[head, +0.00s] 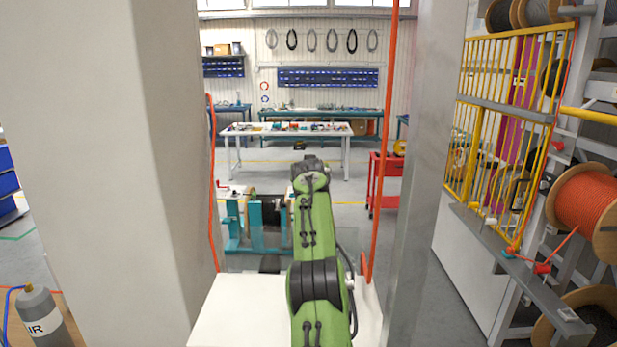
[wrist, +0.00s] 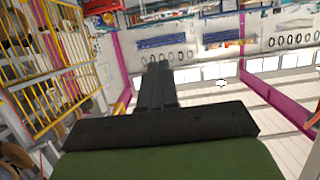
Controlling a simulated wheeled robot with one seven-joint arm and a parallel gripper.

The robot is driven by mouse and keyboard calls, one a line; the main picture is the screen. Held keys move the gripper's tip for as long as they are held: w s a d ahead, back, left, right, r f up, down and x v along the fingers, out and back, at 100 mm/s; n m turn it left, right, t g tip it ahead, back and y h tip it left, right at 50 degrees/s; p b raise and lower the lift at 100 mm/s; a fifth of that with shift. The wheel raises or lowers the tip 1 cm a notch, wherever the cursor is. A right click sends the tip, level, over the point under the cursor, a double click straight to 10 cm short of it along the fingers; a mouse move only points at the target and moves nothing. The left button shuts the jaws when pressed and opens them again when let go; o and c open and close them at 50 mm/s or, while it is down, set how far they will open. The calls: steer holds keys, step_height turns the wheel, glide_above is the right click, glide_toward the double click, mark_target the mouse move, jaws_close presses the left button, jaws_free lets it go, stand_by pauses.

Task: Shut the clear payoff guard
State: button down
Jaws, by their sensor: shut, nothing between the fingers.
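I cannot make out the clear payoff guard with certainty in either view. A teal-framed stand (head: 256,222) is low on the floor beyond a white surface, partly hidden behind my green arm. Any clear panel on it is too faint to tell. My gripper (wrist: 157,68) shows in the wrist view with its dark fingers together and nothing between them. Nothing is seen touching the fingers. In the head view my arm reaches forward and its far end is a small dark shape, where the fingers cannot be made out.
A yellow barred gate (head: 503,110) stands at the right, with an orange cable reel (head: 586,200) beside it. A red cart (head: 386,182) and a white table (head: 286,130) are farther back. A grey cylinder (head: 43,317) is at lower left. Open floor lies before the white table.

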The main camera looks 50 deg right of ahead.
steer(key=b+v, duration=0.9)
steer(key=v, duration=0.6)
steer(key=shift+s+a, duration=0.25)
steer(key=shift+a, duration=0.05)
